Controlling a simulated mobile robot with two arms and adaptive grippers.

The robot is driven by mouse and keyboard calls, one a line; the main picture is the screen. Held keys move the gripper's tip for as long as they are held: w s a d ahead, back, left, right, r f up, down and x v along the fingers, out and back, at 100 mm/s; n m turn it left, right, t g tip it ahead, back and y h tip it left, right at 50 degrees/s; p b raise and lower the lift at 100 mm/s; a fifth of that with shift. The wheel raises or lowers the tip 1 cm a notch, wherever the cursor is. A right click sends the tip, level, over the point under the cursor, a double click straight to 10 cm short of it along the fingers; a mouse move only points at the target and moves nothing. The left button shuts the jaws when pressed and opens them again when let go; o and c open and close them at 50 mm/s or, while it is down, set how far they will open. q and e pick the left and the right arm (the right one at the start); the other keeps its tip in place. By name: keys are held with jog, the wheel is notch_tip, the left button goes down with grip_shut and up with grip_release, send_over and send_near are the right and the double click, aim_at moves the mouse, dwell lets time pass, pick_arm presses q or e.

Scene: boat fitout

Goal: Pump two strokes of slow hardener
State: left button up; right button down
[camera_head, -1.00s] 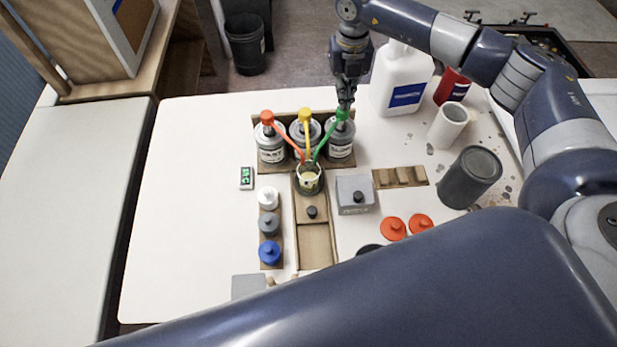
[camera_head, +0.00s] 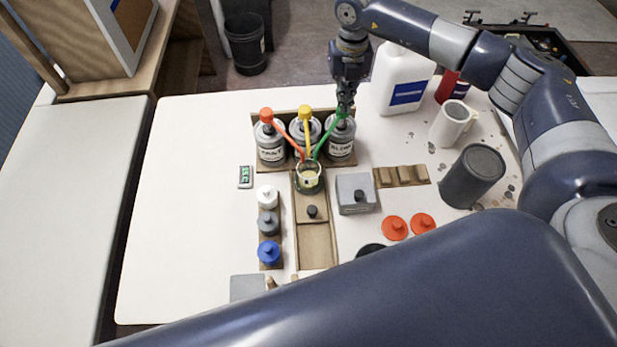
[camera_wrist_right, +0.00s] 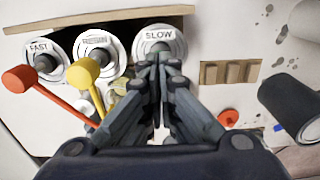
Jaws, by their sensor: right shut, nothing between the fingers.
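The slow hardener can (camera_head: 341,148), labelled SLOW in the wrist view (camera_wrist_right: 159,36), stands at the right of a row of three pump cans. Its green pump spout (camera_head: 329,132) slopes down toward a small cup (camera_head: 309,181) in front of the row. My right gripper (camera_head: 345,108) is shut and empty, pointing down on the green pump head. It hides most of that head, and in the wrist view its fingers (camera_wrist_right: 158,62) cover the can's middle. The orange-headed FAST can (camera_head: 271,152) and yellow-headed RESIN can (camera_head: 306,133) stand to the left. My left gripper is out of view.
A small green display (camera_head: 246,177) lies left of the cup. A grey box (camera_head: 356,193) and notched wooden block (camera_head: 402,176) are to the right. A white jug (camera_head: 401,80), white mug (camera_head: 452,122) and dark cylinder (camera_head: 473,176) stand farther right. The table's left side is clear.

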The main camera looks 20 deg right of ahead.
jog(key=shift+s+f+b, duration=0.1)
jog(key=shift+f+b, duration=0.75)
jog(key=shift+f, duration=0.5)
jog(key=shift+r, duration=0.2)
jog(key=shift+r+p, duration=1.5)
jog(key=shift+r, duration=0.6)
jog(key=shift+f, duration=0.15)
